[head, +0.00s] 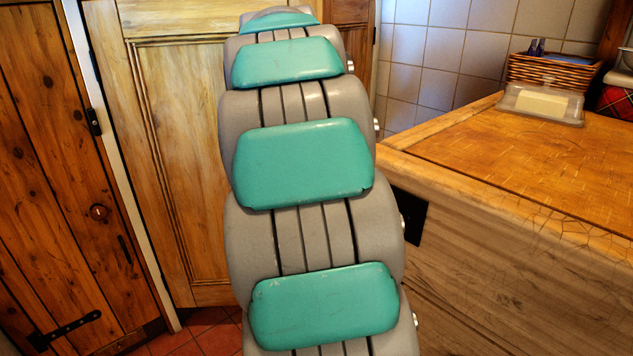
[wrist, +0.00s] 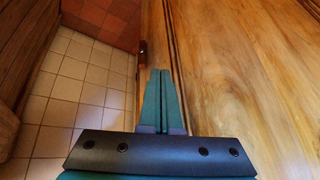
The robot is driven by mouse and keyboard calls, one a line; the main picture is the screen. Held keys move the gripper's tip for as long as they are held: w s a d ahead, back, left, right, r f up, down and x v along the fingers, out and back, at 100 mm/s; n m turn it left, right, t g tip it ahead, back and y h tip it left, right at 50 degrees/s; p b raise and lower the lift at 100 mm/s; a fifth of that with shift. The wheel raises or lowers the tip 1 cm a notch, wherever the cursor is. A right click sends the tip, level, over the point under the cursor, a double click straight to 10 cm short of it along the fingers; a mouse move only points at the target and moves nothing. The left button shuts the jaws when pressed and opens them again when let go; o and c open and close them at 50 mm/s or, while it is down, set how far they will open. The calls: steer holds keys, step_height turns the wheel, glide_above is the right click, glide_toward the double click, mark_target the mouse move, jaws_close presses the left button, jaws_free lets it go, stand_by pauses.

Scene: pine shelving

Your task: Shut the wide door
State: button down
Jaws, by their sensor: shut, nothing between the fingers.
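A wide pale wooden door (head: 160,150) with a grooved panel stands behind my arm in the head view; my arm hides its right part. I cannot tell how far open it is. My gripper (wrist: 161,72) shows in the wrist view with its two teal fingers together and nothing between them. A pale wooden panel (wrist: 235,75) with a dark groove, likely the same door, fills the right of that view. The fingertips overlap its left edge in the picture; I cannot tell whether they touch it. A small brown fitting (wrist: 143,52) sits at that edge. The head view does not show my gripper.
A brown plank door (head: 60,190) with black ironwork stands at the left. A wooden counter (head: 500,160) fills the right, bearing a butter dish (head: 541,103) and a wicker basket (head: 548,72). Tiled floor (wrist: 72,85) lies clear left of my gripper, beside brown woodwork (wrist: 20,55).

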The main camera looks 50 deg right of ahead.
steer(key=w+d+f+m+g+h, duration=0.1)
steer(key=d+f+m+g+h, duration=0.1)
steer(key=d+f+m, duration=0.6)
step_height(320, 180, down, 4)
steer(key=m, duration=0.4)
steer(key=shift+d+g+h, duration=0.3)
steer(key=shift+g, duration=0.1)
steer(key=shift+w+d+f, duration=0.1)
steer(key=shift+w+f, duration=0.05)
stand_by(0.5)
